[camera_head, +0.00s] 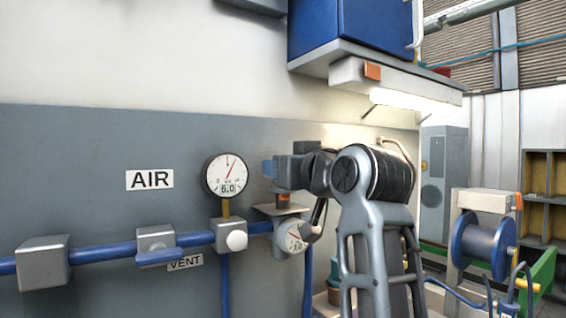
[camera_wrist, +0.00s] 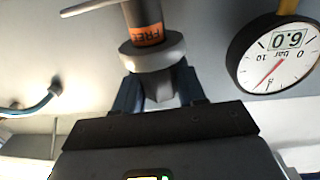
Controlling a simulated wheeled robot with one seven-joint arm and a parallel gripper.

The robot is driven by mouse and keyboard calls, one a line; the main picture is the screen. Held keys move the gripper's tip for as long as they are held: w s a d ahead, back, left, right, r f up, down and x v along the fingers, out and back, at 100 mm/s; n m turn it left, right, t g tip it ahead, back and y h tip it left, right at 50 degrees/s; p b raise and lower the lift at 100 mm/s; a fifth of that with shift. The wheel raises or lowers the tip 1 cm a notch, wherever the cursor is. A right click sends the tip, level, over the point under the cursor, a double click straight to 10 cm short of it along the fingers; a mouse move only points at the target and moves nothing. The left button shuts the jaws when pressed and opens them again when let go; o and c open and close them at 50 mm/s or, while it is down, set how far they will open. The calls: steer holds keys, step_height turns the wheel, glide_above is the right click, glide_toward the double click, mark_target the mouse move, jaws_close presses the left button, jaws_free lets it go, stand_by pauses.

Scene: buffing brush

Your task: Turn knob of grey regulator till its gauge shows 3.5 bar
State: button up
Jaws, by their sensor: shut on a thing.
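The grey regulator (camera_head: 281,238) sits on the blue pipe to the left of my arm. A small dial (camera_head: 296,238) on its front is partly hidden by my arm, and its reading is too small to tell. Above it is a stem with an orange band (camera_head: 283,198), reading "FREE" in the wrist view (camera_wrist: 148,35). My gripper (camera_head: 268,168) is above this band. In the wrist view, its blue fingers (camera_wrist: 159,92) are shut on the grey knob (camera_wrist: 158,88), beside a round pale collar (camera_wrist: 152,56). A round white gauge (camera_head: 226,175) to the left reads 6.0 bar, upside down in the wrist view (camera_wrist: 280,55).
A blue pipe (camera_head: 102,252) with grey fittings (camera_head: 43,263) runs along the wall. An "AIR" sign (camera_head: 149,180) is on the wall. A blue cabinet (camera_head: 352,28) hangs above my arm. A blue hose reel (camera_head: 484,244) and shelving (camera_head: 540,195) stand at the right.

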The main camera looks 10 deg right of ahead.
steer(key=m+h, duration=0.1)
steer(key=h, duration=0.1)
steer(key=m+h+p, duration=0.1)
steer(key=h, duration=0.1)
steer(key=shift+a+m+t, duration=0.15)
steer(key=shift+m+t, duration=0.15)
steer(key=shift+m+h, duration=1.6)
steer(key=shift+h, duration=0.9)
steer(key=shift+g+h, duration=0.3)
steer(key=shift+g, duration=0.1)
steer(key=o, duration=0.9)
steer(key=shift+b+v, duration=0.85)
steer(key=shift+v, duration=3.05)
